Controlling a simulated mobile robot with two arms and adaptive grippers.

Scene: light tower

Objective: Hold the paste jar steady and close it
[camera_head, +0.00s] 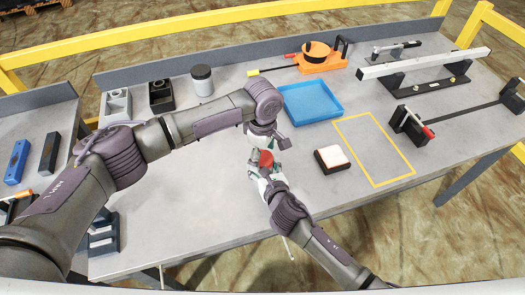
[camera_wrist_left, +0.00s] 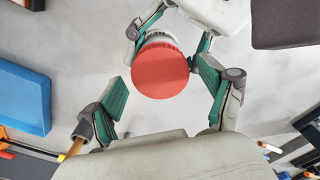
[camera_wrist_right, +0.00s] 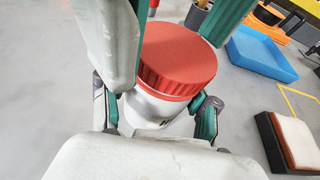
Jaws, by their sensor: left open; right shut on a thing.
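The paste jar is white with a red ribbed lid (camera_head: 266,157). In the right wrist view the lid (camera_wrist_right: 178,58) sits on top of the upright jar body (camera_wrist_right: 155,108); I cannot tell how tightly. My right gripper (camera_head: 262,172) is shut around the jar body below the lid, one finger on each side. My left gripper (camera_head: 261,138) is open above the jar. In the left wrist view its fingers (camera_wrist_left: 162,76) stand on either side of the red lid, with gaps. In the head view the arms hide most of the jar body.
A blue tray (camera_head: 322,108) lies behind and right of the jar. A black block with a pale pad (camera_head: 333,158) is to the right, near a yellow outline (camera_head: 375,184). A white jar with a dark lid (camera_head: 203,86) stands at the back.

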